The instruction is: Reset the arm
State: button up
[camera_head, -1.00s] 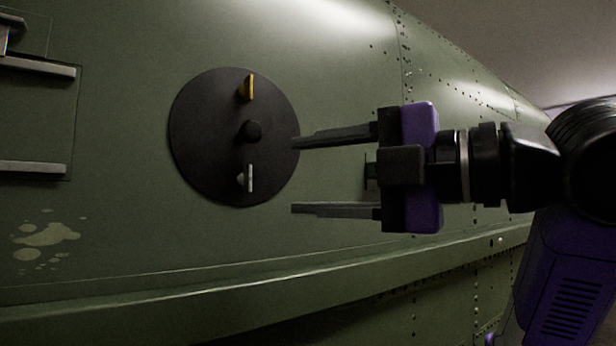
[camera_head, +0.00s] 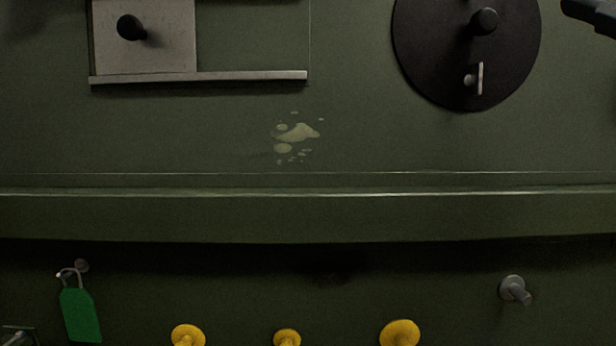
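Only a dark piece at the top right corner of the head view shows, and it looks like the end of my gripper (camera_head: 592,14). The rest of my arm is outside the picture, so I cannot tell whether the gripper is open or shut. The dark piece is right of a round black disc (camera_head: 430,60) on the green fuselage (camera_head: 350,60), apart from it in the picture. The disc is cut off at the top and bears a black knob (camera_head: 484,21) and a small silver latch (camera_head: 475,78).
A grey panel (camera_head: 165,50) with a black knob (camera_head: 130,27) sits above a metal rail (camera_head: 250,76) at upper left. A ledge (camera_head: 300,215) runs across the fuselage. Below are a green tag (camera_head: 80,315), several yellow knobs (camera_head: 400,333) and a grey peg (camera_head: 514,289).

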jog(key=w+d+f+m+t+h, duration=0.15)
jog(key=d+f+m+h, duration=0.25)
jog(key=f+m+h, duration=0.6)
jog(key=w+d+f+m+t+h, duration=0.15)
jog(key=d+f+m+h, duration=0.25)
jog(key=f+m, duration=0.7)
jog(key=s+a+f+g, duration=0.2)
jog(key=s+f, duration=0.1)
jog(key=f, duration=0.8)
jog(key=s+a+f+g, duration=0.1)
jog(key=s+a+f, duration=0.2)
jog(key=f, duration=0.7)
jog(key=s+a+f+n+g+y, duration=0.2)
jog(key=s+a+f+g, duration=0.2)
jog(key=s+f, duration=0.7)
jog(key=s+a+f+n+g+y, duration=0.3)
jog(key=s+a+f, duration=0.3)
jog(key=s+f, duration=0.6)
jog(key=shift+s+a+f+g+b, duration=0.25)
jog(key=shift+s+g+b, duration=0.15)
jog(key=shift+g+b, duration=0.1)
